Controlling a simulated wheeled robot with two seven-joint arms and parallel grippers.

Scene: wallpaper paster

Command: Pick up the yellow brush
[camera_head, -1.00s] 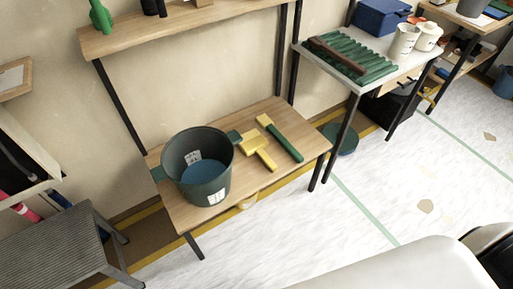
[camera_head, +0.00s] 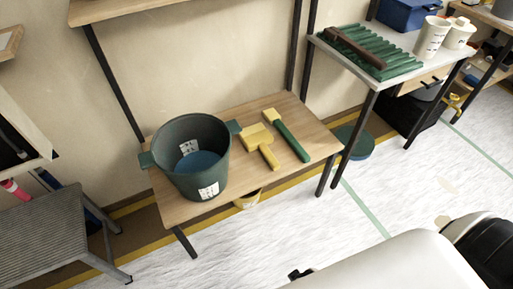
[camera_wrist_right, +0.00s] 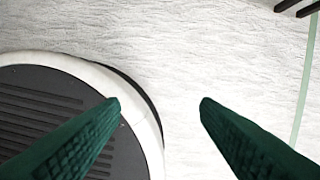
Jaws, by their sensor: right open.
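The yellow brush (camera_head: 259,143) lies on the lower wooden shelf (camera_head: 181,210), with its wide head toward the back left and its handle toward the front right. A dark green bucket (camera_head: 205,180) with blue contents stands just to its left. A brush with a green handle (camera_head: 289,137) and a yellow end lies just to its right. My left gripper is not in view.
A side table (camera_head: 398,69) at the right holds green ridged strips (camera_head: 368,52), a blue box (camera_head: 407,12) and white cups (camera_head: 431,38). A grey step stool (camera_head: 50,234) stands at the left. The pale floor in front of the shelf is open.

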